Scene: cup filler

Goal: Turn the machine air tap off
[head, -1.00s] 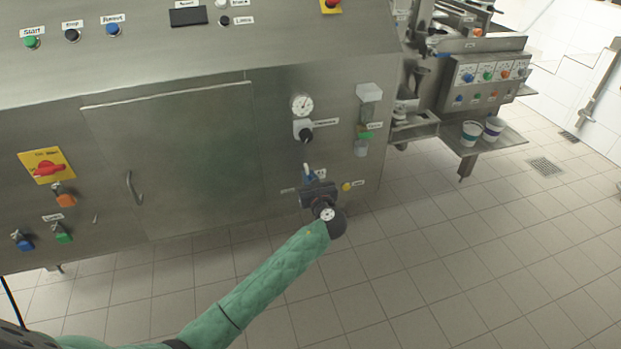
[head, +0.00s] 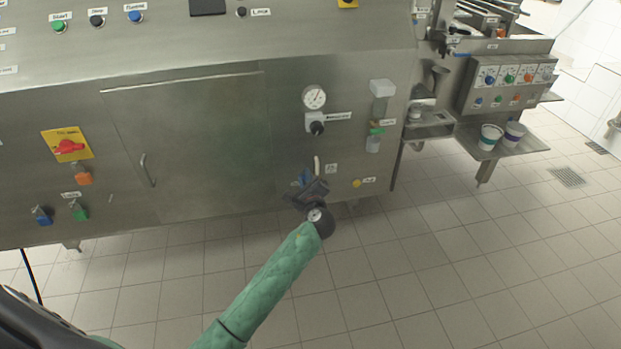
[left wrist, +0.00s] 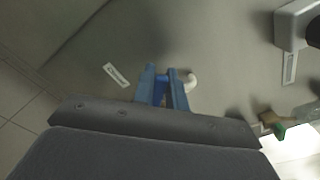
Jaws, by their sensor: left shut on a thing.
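The air tap is low on the machine front, below the pressure gauge (head: 314,97). Its pale bent pipe (head: 317,165) shows just above my left gripper (head: 305,180). In the left wrist view, the pipe (left wrist: 191,81) ends beside the blue fingers of my left gripper (left wrist: 161,85). The fingers are close together and shut on the tap handle, which is mostly hidden between them. The gripper is tilted in the head view. My right gripper is not in view.
A black regulator knob (head: 317,128) and a clear filter unit (head: 376,130) are above and to the right. A yellow button (head: 357,183) is right of the gripper. A closed cabinet door (head: 190,150) is to the left. The tiled floor (head: 420,270) is clear.

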